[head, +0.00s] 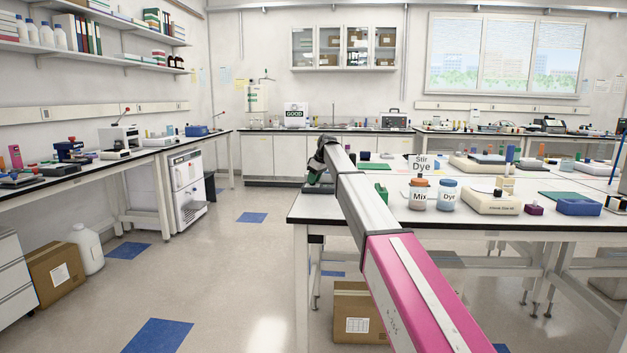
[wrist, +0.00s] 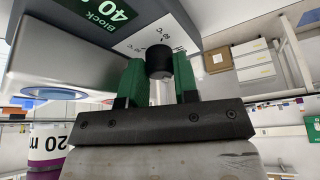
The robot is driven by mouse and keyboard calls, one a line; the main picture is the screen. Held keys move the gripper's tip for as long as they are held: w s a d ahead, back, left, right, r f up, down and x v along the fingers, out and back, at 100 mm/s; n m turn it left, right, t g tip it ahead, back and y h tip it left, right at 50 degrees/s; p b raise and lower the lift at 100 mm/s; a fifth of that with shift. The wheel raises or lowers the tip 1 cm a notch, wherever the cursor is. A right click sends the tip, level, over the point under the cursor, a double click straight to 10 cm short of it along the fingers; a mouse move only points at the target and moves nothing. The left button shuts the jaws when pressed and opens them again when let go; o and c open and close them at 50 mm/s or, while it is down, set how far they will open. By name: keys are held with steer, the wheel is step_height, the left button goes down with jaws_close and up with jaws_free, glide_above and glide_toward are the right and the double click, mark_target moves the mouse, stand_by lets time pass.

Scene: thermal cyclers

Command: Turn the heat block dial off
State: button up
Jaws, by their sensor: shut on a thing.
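In the wrist view, the black round dial (wrist: 158,58) sits on the white scale plate (wrist: 150,32) of the heat block (wrist: 85,60). The plate carries degree marks, and a green sign reading "Block 40" (wrist: 100,12) is beside it. My gripper (wrist: 160,76) has its two green fingers on either side of the dial, shut on it. The dial's pointer cannot be made out.
On the near table (head: 305,208) stand a Mix jar (head: 418,195), a Dye jar (head: 447,195) and a stirrer (head: 492,202) to the right of my arm. A cardboard box (head: 358,310) lies under the table.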

steer(key=shift+w+n+g+y, duration=0.15)
steer(key=shift+n+g, duration=0.15)
steer(key=shift+n, duration=0.5)
steer(key=shift+n+g+y, duration=0.15)
steer(key=shift+n+g, duration=0.15)
steer(key=shift+n, duration=0.5)
steer(key=o, duration=0.9)
steer(key=shift+r, duration=0.1)
